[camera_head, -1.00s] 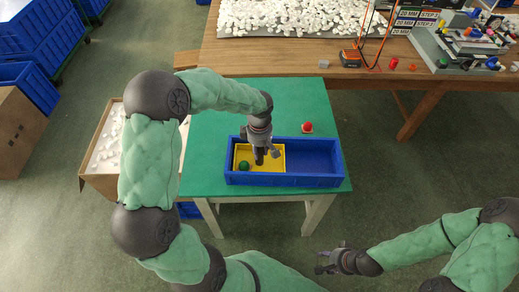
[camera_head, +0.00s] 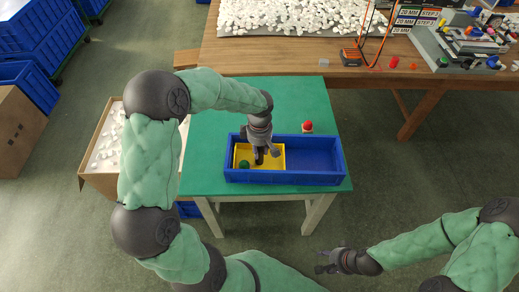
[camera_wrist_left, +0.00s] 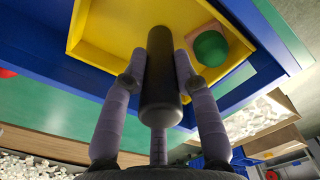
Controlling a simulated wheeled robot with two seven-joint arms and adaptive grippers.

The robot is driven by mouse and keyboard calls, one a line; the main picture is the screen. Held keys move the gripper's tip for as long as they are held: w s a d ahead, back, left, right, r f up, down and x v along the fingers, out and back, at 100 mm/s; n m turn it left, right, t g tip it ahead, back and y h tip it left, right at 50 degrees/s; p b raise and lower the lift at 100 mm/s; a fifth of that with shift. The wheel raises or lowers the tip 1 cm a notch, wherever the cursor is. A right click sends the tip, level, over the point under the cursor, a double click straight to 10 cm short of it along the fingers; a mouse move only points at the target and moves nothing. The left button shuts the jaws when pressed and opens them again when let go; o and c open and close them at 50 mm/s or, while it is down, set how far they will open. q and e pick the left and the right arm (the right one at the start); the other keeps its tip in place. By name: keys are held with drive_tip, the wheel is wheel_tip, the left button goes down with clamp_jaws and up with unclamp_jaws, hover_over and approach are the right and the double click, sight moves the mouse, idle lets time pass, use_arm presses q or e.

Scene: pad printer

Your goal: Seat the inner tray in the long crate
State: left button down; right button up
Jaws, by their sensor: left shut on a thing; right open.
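The long blue crate (camera_head: 315,180) lies on the green table. The yellow inner tray (camera_head: 272,151) is inside the crate's left end; I cannot tell whether it rests flat on the crate floor. It also shows in the left wrist view (camera_wrist_left: 112,30), with blue crate surfaces around it. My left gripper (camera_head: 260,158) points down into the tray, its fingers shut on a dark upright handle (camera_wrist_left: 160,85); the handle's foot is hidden. A green ball (camera_head: 244,165) sits in the tray, on a pinkish base (camera_wrist_left: 197,40). My right gripper (camera_head: 325,262) is open and empty, away from the table.
A red ball piece (camera_head: 307,127) stands on the table just behind the crate. The crate's right part (camera_head: 315,158) is empty. The wooden bench (camera_head: 290,66) with white parts and tools is behind. A cardboard box (camera_head: 95,176) of white parts stands left.

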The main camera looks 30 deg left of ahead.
use_arm(q)
drive_tip(key=shift+r+p, duration=1.3)
drive_tip(key=shift+r, duration=0.95)
drive_tip(key=shift+m, duration=0.3)
idle(0.6)
drive_tip(key=shift+f+b, duration=0.3)
drive_tip(key=shift+b, duration=0.2)
drive_tip(key=c, duration=0.9)
unclamp_jaws()
wheel_tip(320, 180, up, 12)
drive_tip(key=shift+r, duration=0.1)
